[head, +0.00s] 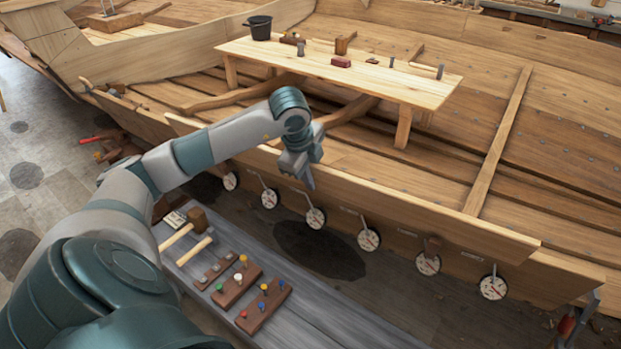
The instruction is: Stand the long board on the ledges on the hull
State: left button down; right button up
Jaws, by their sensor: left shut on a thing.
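The long board (400,203) is a light wooden plank that runs along the near side of the hull (560,285), sloping from upper left to lower right in the picture. My left gripper (308,180) is shut on the board near its middle, with a finger over its near face. Whether the board's lower edge touches the hull or its ledges cannot be told from here. The ledges cannot be made out clearly; several round white dials (368,239) show in a row just below the board. My right gripper is out of view.
A grey bench (330,315) in front holds a mallet (197,219) and wooden blocks with coloured pegs (263,306). Inside the hull stands a wooden table (300,62) with a black bucket (260,27) and small tools. Dark floor shows between bench and hull.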

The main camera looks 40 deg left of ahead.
pick_arm(q)
jog(key=shift+w+f, duration=0.2)
jog(key=shift+f, duration=0.15)
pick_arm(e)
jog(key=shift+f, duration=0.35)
pick_arm(q)
jog(key=shift+f+b, duration=0.2)
jog(key=shift+b, duration=0.2)
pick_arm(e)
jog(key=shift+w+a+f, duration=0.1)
